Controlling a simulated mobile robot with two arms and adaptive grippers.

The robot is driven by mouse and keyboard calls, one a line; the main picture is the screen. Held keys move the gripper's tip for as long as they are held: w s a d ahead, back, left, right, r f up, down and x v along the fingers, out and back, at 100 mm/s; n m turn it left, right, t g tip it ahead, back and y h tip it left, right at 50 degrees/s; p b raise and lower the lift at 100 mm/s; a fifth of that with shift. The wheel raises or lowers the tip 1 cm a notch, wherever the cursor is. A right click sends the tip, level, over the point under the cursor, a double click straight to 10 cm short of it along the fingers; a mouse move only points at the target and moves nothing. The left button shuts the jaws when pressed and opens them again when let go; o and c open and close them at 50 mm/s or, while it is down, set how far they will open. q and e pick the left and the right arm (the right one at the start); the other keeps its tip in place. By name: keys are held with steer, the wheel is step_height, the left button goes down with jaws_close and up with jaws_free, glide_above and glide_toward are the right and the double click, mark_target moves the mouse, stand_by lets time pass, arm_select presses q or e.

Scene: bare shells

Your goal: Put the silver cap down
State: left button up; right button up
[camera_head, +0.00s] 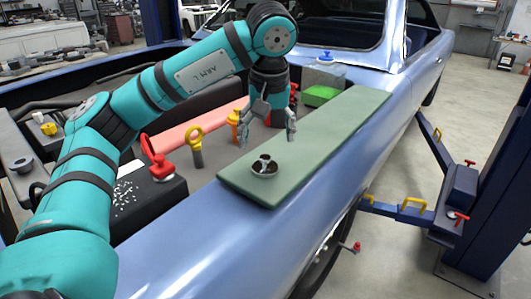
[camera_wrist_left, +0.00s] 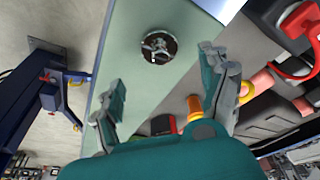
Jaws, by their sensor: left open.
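The silver cap (camera_head: 264,167) rests on the near end of the long green mat (camera_head: 325,122) on the car's fender. It is round, with a raised grip on top and a dark ring around it. In the left wrist view, the cap (camera_wrist_left: 158,46) lies on the mat (camera_wrist_left: 140,88), beyond the fingertips. My left gripper (camera_head: 268,137) is open and empty above the mat, slightly behind the cap and apart from it. Its two spread fingers also show in the left wrist view (camera_wrist_left: 160,78). My right gripper is not in view.
In the engine bay left of the mat are a red-handled part (camera_head: 156,160), a yellow ring handle (camera_head: 195,142) and an orange cap (camera_head: 234,122). A clear tank with a blue cap (camera_head: 325,72) stands behind the mat. The mat's middle is clear.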

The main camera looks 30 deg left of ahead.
arm_select(q)
steer(key=v, duration=0.4)
steer(key=shift+r, duration=0.1)
stand_by(0.5)
